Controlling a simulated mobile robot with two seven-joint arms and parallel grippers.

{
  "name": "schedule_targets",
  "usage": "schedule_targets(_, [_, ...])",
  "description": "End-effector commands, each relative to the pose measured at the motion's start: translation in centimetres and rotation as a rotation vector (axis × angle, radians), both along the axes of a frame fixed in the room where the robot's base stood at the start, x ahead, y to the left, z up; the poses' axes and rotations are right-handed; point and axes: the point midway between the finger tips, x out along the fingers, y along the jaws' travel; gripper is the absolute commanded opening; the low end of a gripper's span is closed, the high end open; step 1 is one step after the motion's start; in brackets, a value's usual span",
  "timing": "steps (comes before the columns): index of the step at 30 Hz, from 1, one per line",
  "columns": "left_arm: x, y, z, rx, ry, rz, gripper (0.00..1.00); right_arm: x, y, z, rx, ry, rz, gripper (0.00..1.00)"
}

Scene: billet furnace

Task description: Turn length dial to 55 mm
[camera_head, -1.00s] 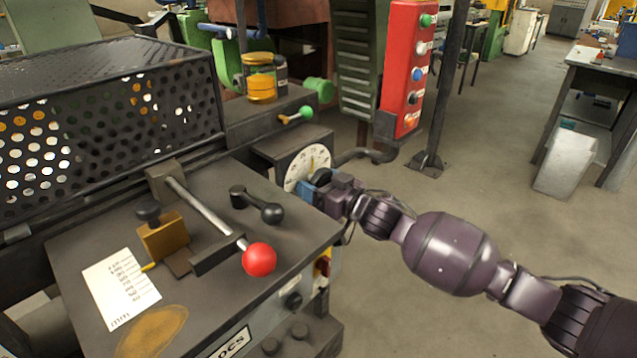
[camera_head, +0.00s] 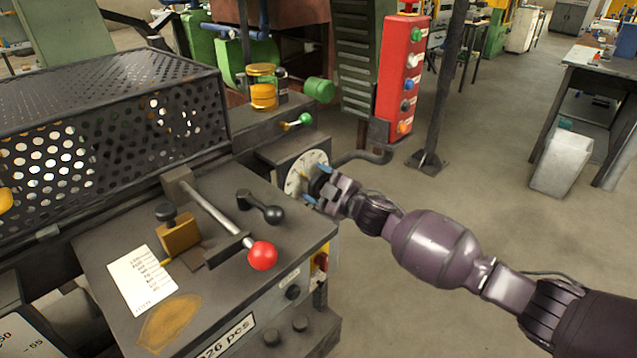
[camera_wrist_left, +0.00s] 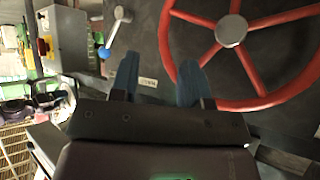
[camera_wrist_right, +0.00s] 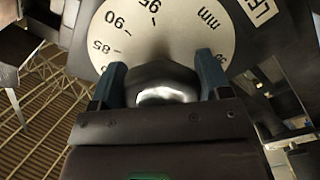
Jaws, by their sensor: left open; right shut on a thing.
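The length dial (camera_head: 297,183) is a round white plate on the right side of the machine, with a yellow mark on its face. My right gripper (camera_head: 322,186) is at the dial, shut on its dark knob. In the right wrist view the blue fingers stand on both sides of the rounded knob (camera_wrist_right: 165,82). The dial plate (camera_wrist_right: 172,30) behind it shows 85, 90, 95 and "mm"; the pointer's reading cannot be made out. My left gripper (camera_wrist_left: 158,78) is open and empty, in front of a red handwheel (camera_wrist_left: 270,25).
A lever with a red ball (camera_head: 263,255), a black crank (camera_head: 262,207) and a paper sheet (camera_head: 142,278) are on the machine top. A red button box (camera_head: 402,85) and a post (camera_head: 446,90) stand behind the dial.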

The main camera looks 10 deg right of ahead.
Motion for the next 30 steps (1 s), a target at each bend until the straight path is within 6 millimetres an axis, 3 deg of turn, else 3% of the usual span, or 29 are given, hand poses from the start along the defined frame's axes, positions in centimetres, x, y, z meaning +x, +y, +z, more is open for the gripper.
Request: schedule_targets(30, [-0.6, 0.14, 0.81, -0.004, -0.003, 0.012, 0.43, 0.05, -0.09, 0.54, -0.766, -0.509, 0.002, 0.47])
